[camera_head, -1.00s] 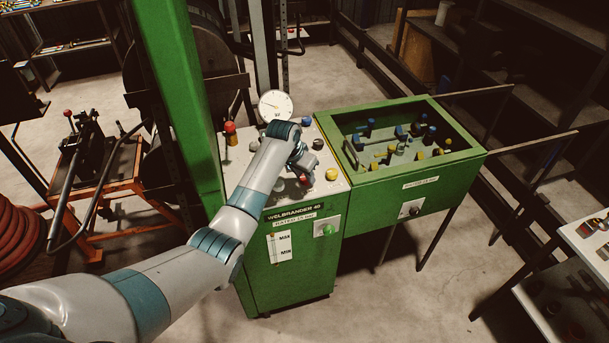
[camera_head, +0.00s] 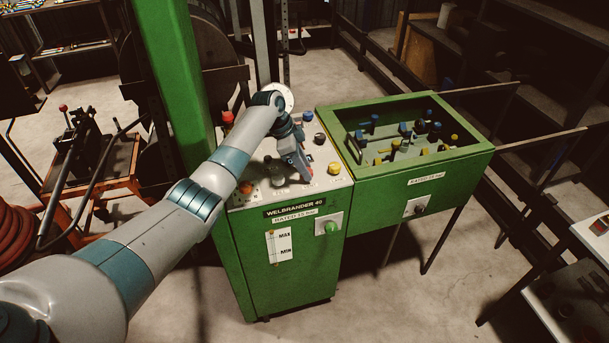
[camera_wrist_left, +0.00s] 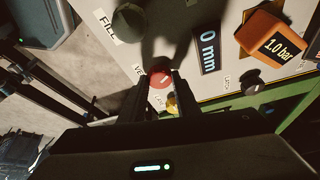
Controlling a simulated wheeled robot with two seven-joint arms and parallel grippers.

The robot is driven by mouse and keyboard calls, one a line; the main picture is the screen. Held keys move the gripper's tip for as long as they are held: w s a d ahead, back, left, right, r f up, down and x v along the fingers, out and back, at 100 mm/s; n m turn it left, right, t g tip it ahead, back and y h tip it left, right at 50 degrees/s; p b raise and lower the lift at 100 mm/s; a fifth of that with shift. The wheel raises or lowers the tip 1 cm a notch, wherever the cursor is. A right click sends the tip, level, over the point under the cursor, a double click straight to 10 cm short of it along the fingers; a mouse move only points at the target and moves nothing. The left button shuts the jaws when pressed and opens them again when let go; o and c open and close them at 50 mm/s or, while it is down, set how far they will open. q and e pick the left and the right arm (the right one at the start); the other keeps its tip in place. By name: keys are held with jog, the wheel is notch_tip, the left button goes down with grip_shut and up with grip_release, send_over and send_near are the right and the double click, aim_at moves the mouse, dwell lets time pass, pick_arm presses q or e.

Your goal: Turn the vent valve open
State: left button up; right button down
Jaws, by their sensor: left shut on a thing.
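The vent valve is a round red knob with a white mark (camera_wrist_left: 160,78), next to a label of which "VE" shows in the left wrist view. My left gripper (camera_wrist_left: 164,90) is shut on this knob, with one dark finger on each side of it. In the head view, my left gripper (camera_head: 303,171) reaches down to the sloping top panel (camera_head: 258,199) of the green machine. There the hand and fingers hide most of the knob. My right gripper is not in view.
A dark dome-shaped knob (camera_wrist_left: 128,20) by "FILL", a "0 mm" display (camera_wrist_left: 207,47), an orange "1.0 bar" display (camera_wrist_left: 275,42) and a yellow knob (camera_wrist_left: 172,104) are close by. A green open-topped box (camera_head: 411,168) with several coloured knobs stands at the right.

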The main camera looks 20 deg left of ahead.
pick_arm(q)
jog(key=m+b, duration=0.1)
jog(key=b, duration=0.1)
jog(key=m+g+b, duration=0.1)
jog(key=m+b, duration=0.1)
jog(key=m+g+b, duration=0.1)
jog(key=m+b, duration=0.1)
jog(key=b, duration=0.1)
jog(key=shift+w+f, duration=0.2)
jog(key=shift+w, duration=0.05)
jog(key=shift+r+m+g+b, duration=0.2)
jog(key=shift+m+g+b, duration=0.1)
jog(key=shift+m+b, duration=0.55)
jog(key=o, duration=1)
